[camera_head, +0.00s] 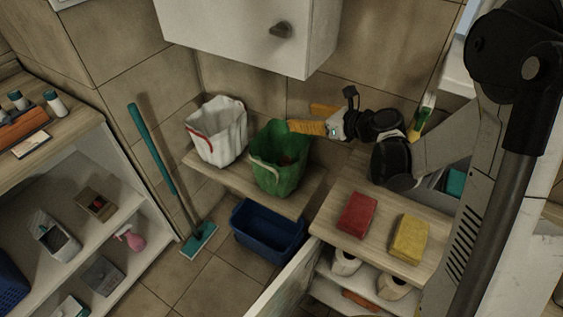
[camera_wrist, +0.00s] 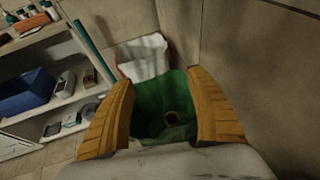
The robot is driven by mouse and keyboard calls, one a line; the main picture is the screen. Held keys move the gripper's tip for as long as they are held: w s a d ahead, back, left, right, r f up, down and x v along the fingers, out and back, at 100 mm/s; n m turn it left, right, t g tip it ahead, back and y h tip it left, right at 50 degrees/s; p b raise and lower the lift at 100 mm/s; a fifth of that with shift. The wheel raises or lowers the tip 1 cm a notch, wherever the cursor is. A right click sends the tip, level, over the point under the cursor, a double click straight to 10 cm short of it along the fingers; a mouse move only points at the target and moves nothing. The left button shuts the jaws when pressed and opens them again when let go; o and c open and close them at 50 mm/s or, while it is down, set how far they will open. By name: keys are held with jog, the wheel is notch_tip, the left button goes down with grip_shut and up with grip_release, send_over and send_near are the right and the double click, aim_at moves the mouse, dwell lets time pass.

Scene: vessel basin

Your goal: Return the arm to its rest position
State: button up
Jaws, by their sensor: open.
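My gripper (camera_wrist: 161,118) has two orange-yellow ribbed fingers spread wide apart, and nothing shows between them but the bin beyond. In the head view my gripper (camera_head: 303,118) is over the green bin's upper right side, with my arm stretching in from the right. The green bin (camera_head: 277,165) stands on a wooden shelf and has a pale handle. I cannot tell what that thing is.
A white bin (camera_head: 217,135) stands left of the green one. A white wall cabinet (camera_head: 250,30) hangs above. A red sponge (camera_head: 357,214) and a yellow sponge (camera_head: 409,239) lie on the right counter. A blue basin (camera_head: 268,232) is below, and a teal mop (camera_head: 158,160) leans at left.

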jog(key=shift+d, duration=0.1)
dwell(0.3)
jog(key=s+d+r+n+g+h, duration=0.1)
jog(key=s+d+r+n+h, duration=0.1)
jog(key=s+n, duration=0.7)
jog(key=s+d+r+n+h, duration=0.2)
jog(key=s+d+n+h, duration=0.2)
jog(key=s+n, duration=0.5)
jog(key=s+d+r+n+g+h, duration=0.1)
jog(key=s+d+r+n+h, duration=0.1)
jog(key=s+n, duration=0.7)
jog(key=shift+s+d+g+h, duration=0.3)
jog(key=shift+d+h, duration=0.2)
jog(key=shift+h, duration=0.2)
